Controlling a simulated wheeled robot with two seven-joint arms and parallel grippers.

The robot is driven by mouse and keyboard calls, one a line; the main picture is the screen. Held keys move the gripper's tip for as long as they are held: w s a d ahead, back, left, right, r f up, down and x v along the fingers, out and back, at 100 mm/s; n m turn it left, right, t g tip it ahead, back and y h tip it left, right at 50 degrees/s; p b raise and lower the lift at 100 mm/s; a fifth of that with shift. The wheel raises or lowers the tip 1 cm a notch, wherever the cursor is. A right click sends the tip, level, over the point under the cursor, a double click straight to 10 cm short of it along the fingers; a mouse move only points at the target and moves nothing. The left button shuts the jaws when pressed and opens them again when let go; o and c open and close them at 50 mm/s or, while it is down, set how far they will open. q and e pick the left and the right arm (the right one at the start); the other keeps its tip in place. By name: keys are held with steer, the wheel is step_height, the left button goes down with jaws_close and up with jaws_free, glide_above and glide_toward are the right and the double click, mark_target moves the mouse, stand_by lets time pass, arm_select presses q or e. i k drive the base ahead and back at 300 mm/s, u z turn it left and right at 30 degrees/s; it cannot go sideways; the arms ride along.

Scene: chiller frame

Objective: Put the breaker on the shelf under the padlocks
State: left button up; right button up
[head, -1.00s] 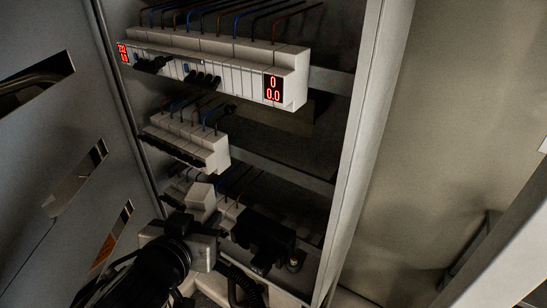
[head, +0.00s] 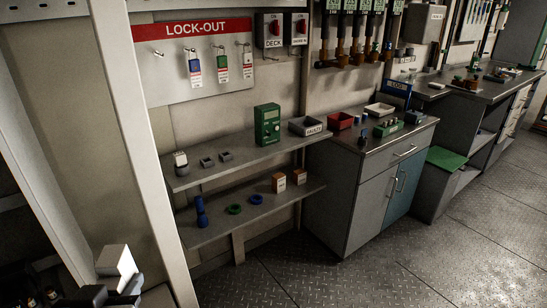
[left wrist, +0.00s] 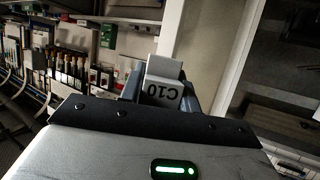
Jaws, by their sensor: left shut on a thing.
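The white breaker (head: 117,261) is in my left gripper (head: 120,284) at the lower left of the head view, beside the cabinet's upright. In the left wrist view the breaker (left wrist: 164,90) shows a C10 mark, upside down, between the two fingers. Three padlocks, blue (head: 195,72), green (head: 222,67) and white-and-red (head: 247,63), hang on the LOCK-OUT board. The shelf (head: 245,150) under them is to the right of and beyond my left gripper, which is apart from it. My right gripper is not in view.
On the shelf stand a small white-and-dark item (head: 181,162), two grey pieces (head: 207,162), a green meter (head: 267,125) and a grey tray (head: 307,126). Bare shelf shows between the grey pieces and the meter. The cabinet upright (head: 140,150) stands between gripper and shelf.

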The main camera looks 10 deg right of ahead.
mark_target(244, 152)
steer(key=z, duration=1.05)
steer(key=i, duration=1.9)
steer(key=u, duration=1.4)
steer(key=i, duration=0.65)
steer(key=u, duration=0.55)
